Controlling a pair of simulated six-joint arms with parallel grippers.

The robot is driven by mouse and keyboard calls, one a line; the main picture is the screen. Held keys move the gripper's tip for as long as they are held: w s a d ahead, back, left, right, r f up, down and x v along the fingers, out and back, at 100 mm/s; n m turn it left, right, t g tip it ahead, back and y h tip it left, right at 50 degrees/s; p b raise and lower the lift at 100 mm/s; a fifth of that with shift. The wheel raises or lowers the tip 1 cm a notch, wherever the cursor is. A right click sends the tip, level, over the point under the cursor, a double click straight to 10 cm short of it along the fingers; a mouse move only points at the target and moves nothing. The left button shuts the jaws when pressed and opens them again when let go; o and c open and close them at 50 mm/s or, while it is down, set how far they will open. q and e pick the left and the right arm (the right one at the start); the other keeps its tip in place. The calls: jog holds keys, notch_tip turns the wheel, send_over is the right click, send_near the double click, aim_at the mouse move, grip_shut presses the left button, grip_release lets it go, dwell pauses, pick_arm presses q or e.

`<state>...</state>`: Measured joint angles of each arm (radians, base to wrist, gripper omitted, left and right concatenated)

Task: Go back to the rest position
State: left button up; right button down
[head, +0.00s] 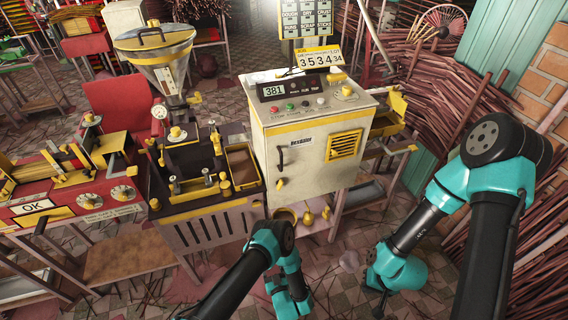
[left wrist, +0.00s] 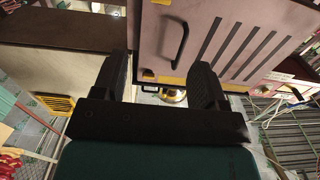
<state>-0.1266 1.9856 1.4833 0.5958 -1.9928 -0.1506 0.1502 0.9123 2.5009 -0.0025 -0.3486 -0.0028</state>
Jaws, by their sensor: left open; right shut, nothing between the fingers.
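My right gripper (head: 381,302) is low in the right half of the head view, at the end of the teal and black arm. It points down over the tiled floor and is shut, with nothing seen in it. My left gripper shows best in the left wrist view (left wrist: 160,85), where its two black fingers stand wide apart and empty. In the head view the left arm bends down at the bottom centre, and its fingers are hard to make out there.
The white control cabinet (head: 311,155) stands behind the arms. The slotted bench machine (head: 208,231) is left of it, and the red machine (head: 75,209) is farther left. Bundles of sticks (head: 437,97) line the right wall. The tiled floor (head: 345,290) between the arms is mostly clear.

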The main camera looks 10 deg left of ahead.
pick_arm(q)
jog(key=w+a+r+m+g+h, duration=0.1)
jog(key=w+a+r+g+h, duration=0.5)
jog(key=r, duration=0.3)
jog(key=s+a+r+m+g+h, duration=0.1)
jog(key=s+a+r+g+h, duration=0.1)
jog(key=s+r+g, duration=0.2)
jog(key=s+a+r+m+g+h, duration=0.1)
jog(key=s+a+r+g+h, duration=0.2)
jog(key=s+r, duration=0.7)
jog(key=s+g, duration=0.2)
jog(key=s, duration=0.2)
jog(key=shift+s+a+r+g, duration=0.25)
jog(key=shift+a+g, duration=0.05)
jog(key=shift+a, duration=0.05)
